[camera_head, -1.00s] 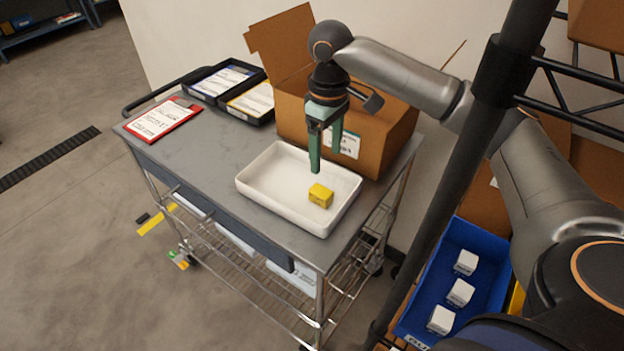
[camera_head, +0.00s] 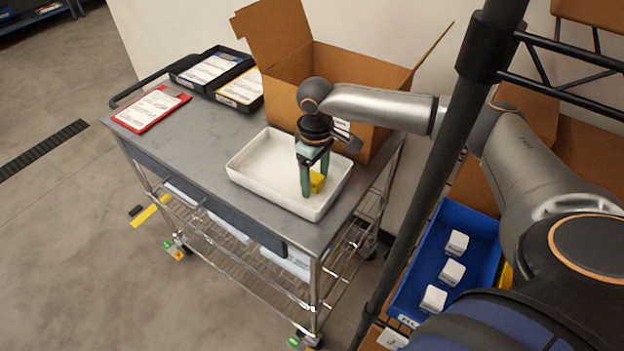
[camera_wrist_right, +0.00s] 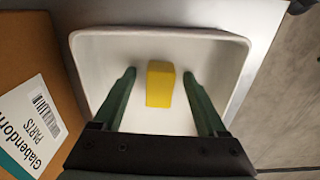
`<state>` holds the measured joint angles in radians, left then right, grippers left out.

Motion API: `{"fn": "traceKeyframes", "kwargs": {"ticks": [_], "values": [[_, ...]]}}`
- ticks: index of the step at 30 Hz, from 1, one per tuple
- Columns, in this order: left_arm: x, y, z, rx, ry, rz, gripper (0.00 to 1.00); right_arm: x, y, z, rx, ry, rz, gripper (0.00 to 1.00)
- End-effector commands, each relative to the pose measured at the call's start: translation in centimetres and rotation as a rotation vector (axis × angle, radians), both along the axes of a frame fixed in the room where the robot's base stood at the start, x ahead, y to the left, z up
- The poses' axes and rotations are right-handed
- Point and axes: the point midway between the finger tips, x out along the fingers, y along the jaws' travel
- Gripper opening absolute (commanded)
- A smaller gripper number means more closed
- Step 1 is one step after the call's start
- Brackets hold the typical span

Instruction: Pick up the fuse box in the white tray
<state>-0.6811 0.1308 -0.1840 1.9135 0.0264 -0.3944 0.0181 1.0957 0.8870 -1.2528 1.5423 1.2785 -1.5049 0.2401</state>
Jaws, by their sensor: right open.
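The fuse box is a small yellow block (camera_head: 318,181) in the white tray (camera_head: 258,159) on the cart. My right gripper (camera_head: 315,190) is open and reaches down into the tray at the block, its green fingers partly covering it in the head view. In the right wrist view the yellow block (camera_wrist_right: 160,84) lies between the two open fingers (camera_wrist_right: 160,88), with a gap on each side. It is not gripped. The white tray (camera_wrist_right: 100,60) surrounds it. My left gripper is not in view.
An open cardboard box (camera_head: 345,75) stands right behind the tray, close to my right arm. A red clipboard (camera_head: 152,108) and black document trays (camera_head: 212,70) lie on the cart's left. A dark post (camera_head: 440,170) and a blue bin (camera_head: 478,240) with white boxes are at right.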

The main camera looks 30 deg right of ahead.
Motion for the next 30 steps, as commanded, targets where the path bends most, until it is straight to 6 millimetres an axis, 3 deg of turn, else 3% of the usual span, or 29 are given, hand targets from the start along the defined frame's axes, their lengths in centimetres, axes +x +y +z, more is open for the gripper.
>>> {"fn": "traceKeyframes", "kwargs": {"ticks": [6,26,30], "values": [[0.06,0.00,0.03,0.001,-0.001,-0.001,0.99,0.02,0.03,-0.09,0.000,-0.001,0.001,0.75],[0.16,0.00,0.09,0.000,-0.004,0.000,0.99,0.03,0.03,-0.03,0.000,-0.001,0.001,0.01],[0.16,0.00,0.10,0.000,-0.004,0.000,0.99,0.03,0.03,-0.03,0.000,-0.001,0.000,0.00]]}}
